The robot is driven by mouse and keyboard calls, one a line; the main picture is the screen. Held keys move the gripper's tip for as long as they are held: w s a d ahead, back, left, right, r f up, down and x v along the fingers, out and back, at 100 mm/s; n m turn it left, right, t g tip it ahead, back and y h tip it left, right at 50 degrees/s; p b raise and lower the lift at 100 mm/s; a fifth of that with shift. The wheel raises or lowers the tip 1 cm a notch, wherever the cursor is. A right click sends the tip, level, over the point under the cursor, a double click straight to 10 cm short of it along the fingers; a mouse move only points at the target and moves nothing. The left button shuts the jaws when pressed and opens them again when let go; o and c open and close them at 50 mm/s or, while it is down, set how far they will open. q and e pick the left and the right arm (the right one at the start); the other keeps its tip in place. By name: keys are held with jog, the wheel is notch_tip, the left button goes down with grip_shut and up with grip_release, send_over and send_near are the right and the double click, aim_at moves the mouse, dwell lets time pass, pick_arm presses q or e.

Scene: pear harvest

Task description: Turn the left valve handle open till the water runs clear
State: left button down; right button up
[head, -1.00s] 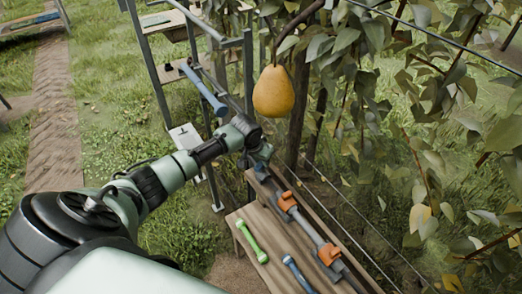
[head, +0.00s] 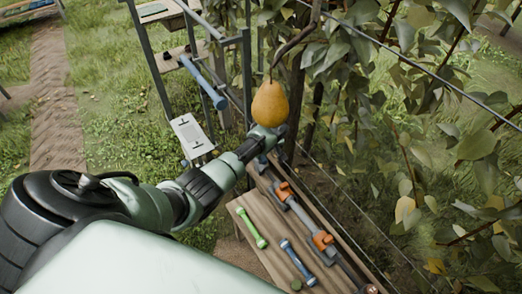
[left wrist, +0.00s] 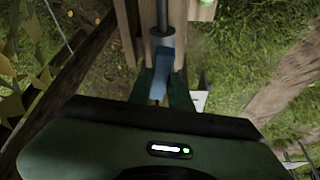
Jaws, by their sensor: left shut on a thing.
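A grey pipe (head: 304,215) with orange fittings (head: 322,240) runs along a wooden bench. My left gripper (head: 265,148) is at the pipe's far end, just below a hanging pear. In the left wrist view, a blue handle (left wrist: 165,62) sits at the end of the dark pipe (left wrist: 162,18). My left gripper (left wrist: 160,95) is shut on this blue handle; its fingertips are dark and partly hidden by the handle. In the head view the gripper mostly covers the handle. I see no running water. My right gripper is not in view.
A yellow pear (head: 269,104) hangs close above my left gripper. A green tool (head: 251,228) and a blue tool (head: 297,262) lie on the wooden bench (head: 262,256). Leafy branches and wires fill the right side. A metal frame (head: 248,80) stands behind; grass is open at left.

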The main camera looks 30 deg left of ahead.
aim_at(266, 159)
pick_arm(q)
jog(key=shift+w+n+g+y, duration=0.1)
jog(key=shift+n+g+y, duration=0.2)
jog(key=shift+n, duration=0.7)
jog(key=c, duration=1.3)
grip_release()
jog(key=v, duration=0.8)
jog(key=shift+a, duration=0.1)
jog(key=shift+f, duration=0.1)
